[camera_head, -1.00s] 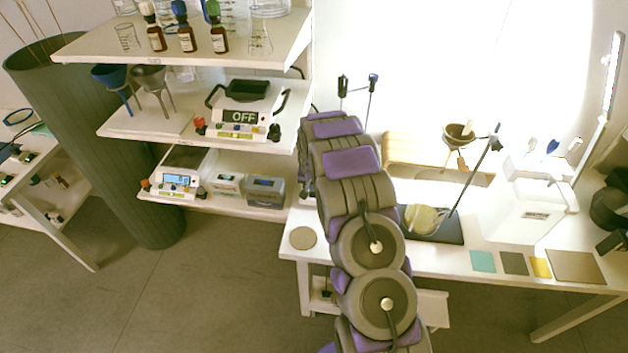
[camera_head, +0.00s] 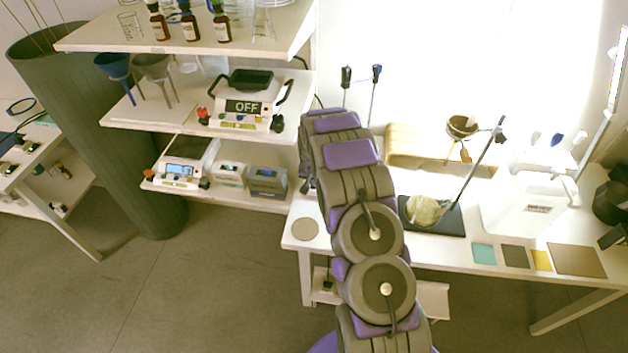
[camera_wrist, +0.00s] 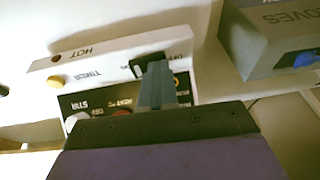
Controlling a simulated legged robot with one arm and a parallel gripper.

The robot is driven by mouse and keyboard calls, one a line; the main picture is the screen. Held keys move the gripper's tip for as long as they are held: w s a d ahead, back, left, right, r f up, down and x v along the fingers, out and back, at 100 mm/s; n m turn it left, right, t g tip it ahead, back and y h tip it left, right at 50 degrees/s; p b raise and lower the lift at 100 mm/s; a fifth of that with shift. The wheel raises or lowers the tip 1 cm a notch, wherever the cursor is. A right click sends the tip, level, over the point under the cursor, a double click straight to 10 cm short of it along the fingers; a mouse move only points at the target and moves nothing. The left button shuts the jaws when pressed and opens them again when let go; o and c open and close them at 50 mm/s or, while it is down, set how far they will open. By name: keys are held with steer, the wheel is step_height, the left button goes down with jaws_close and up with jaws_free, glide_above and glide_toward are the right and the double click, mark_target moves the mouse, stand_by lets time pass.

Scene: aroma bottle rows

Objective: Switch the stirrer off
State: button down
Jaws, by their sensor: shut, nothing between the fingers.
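In the wrist view a white panel (camera_wrist: 105,72) shows the words HOT and TIMER, a yellow knob and a black rocker switch (camera_wrist: 140,68) beside small OFF lettering. Below it a black panel (camera_wrist: 85,103) bears STIR and HEAT, with a white knob (camera_wrist: 76,119) and a red knob. My gripper (camera_wrist: 157,80) is shut and empty, its tips overlapping the rocker switch; I cannot tell whether they touch. In the head view my arm hides the gripper.
A grey box marked GLOVES (camera_wrist: 275,38) stands close right of the panel in the wrist view. In the head view, a device with a lit blue display (camera_head: 180,171) and two small boxes (camera_head: 248,178) share the lower shelf.

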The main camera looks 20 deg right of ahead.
steer(key=shift+s+d, duration=0.1)
steer(key=shift+s, duration=0.05)
steer(key=shift+s+d, duration=0.35)
steer(key=shift+d, duration=0.2)
steer(key=shift+r, duration=0.1)
steer(key=shift+d+r+p, duration=0.1)
steer(key=shift+r+p, duration=0.3)
steer(key=shift+r, duration=0.05)
steer(key=d+p+v, duration=0.1)
steer(key=p+v, duration=0.1)
steer(key=v, duration=1)
steer(key=shift+w+a+r+p, duration=0.25)
steer(key=shift+r+p, duration=0.15)
steer(key=shift+r, duration=0.1)
steer(key=w+p, duration=0.1)
steer(key=p, duration=0.4)
steer(key=shift+a+r, duration=0.35)
steer(key=shift+a, duration=0.05)
